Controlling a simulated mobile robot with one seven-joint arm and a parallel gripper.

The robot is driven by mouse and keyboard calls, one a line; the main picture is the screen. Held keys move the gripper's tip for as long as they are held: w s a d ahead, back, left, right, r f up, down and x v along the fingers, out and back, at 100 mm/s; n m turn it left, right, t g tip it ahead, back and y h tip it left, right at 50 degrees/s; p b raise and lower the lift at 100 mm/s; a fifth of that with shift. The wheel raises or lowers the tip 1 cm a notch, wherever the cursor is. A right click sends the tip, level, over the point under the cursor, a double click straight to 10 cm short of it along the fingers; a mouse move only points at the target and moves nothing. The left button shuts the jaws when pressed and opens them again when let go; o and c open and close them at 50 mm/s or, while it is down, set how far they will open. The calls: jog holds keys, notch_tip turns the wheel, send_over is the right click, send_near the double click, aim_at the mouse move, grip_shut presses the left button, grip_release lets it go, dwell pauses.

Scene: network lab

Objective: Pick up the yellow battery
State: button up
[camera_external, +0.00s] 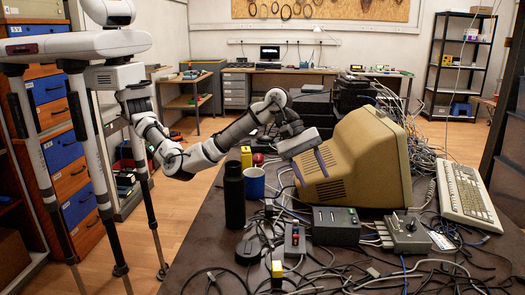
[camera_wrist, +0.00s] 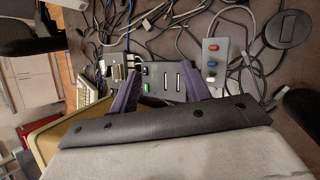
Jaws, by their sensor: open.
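Two small yellow blocks show in the external view, and I cannot tell which is the battery. One yellow block (camera_external: 246,157) stands at the far left of the table, behind the blue mug. The other yellow block (camera_external: 277,268), with a dark lower part, stands near the front among the cables. My gripper (camera_external: 309,166) is in front of the beige monitor, above the table, its purple fingers apart and pointing down. In the wrist view my gripper (camera_wrist: 162,88) is open and empty over the grey switch box (camera_wrist: 165,80). No yellow block is clear in the wrist view.
A black bottle (camera_external: 234,195) and blue mug (camera_external: 254,182) stand at the left. The beige monitor (camera_external: 360,155) is close beside my gripper. A grey box (camera_external: 336,226), a knobbed box (camera_external: 405,234), a button box (camera_external: 295,240) and tangled cables crowd the table. A keyboard (camera_external: 467,196) lies right.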

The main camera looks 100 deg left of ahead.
jog(key=s+d+f+g, duration=0.5)
jog(key=s+d+f, duration=0.1)
jog(key=s+d, duration=0.35)
jog(key=p, duration=0.2)
send_over(277, 265)
jog(key=a, duration=0.2)
jog(key=shift+n, duration=0.3)
jog(key=f, duration=0.6)
jog(key=shift+s+a+f, duration=0.1)
jog(key=shift+s+a, duration=0.1)
jog(key=shift+s, duration=0.05)
jog(key=shift+p+x, duration=0.8)
jog(key=shift+x, duration=2.4)
jog(key=shift+w, duration=0.15)
grip_shut()
